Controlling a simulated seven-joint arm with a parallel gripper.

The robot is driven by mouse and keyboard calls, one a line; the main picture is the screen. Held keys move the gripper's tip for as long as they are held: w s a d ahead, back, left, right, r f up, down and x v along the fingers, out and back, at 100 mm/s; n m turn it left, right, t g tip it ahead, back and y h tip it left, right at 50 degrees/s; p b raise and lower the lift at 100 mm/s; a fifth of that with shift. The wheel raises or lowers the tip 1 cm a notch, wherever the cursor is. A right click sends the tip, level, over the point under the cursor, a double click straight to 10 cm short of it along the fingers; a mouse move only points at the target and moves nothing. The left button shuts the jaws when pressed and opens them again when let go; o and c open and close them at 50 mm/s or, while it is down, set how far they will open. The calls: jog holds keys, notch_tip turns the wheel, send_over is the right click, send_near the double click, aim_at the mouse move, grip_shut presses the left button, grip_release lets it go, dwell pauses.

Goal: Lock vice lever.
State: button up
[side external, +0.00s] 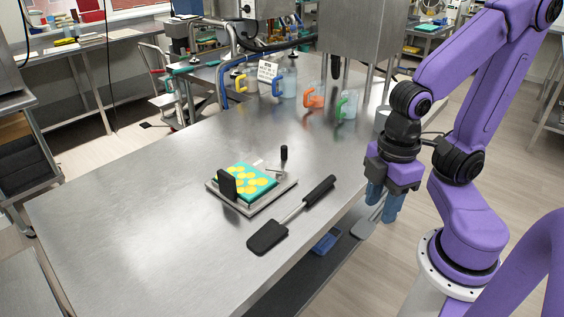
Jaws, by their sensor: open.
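The vice (264,203) is a low grey plate on the steel table, holding a teal mould (236,171) with yellow round cavities. A black upright jaw (227,184) stands at the mould's front left edge. The vice lever (284,155) shows as a small black upright knob at the back right of the vice; whether it is locked I cannot tell. My gripper (383,203), with blue fingers, hangs at the right, beyond the table's right edge and well apart from the vice. It is open, and nothing shows in it.
A black spatula (291,215) lies just right of the vice, between it and the table's edge. Several jugs with coloured handles (314,97) stand along the back, near a steel machine (358,30). The table's left and front (120,200) are clear.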

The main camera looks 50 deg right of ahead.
dwell(0.4)
jog(key=shift+o, duration=0.6)
jog(key=w+a+r+m, duration=0.2)
jog(key=w+m, duration=0.1)
jog(key=w, duration=0.6)
notch_tip(320, 180, up, 3)
jog(key=m, duration=0.9)
send_over(284, 146)
notch_tip(284, 146, down, 17)
jog(key=shift+s+r, duration=0.1)
grip_shut()
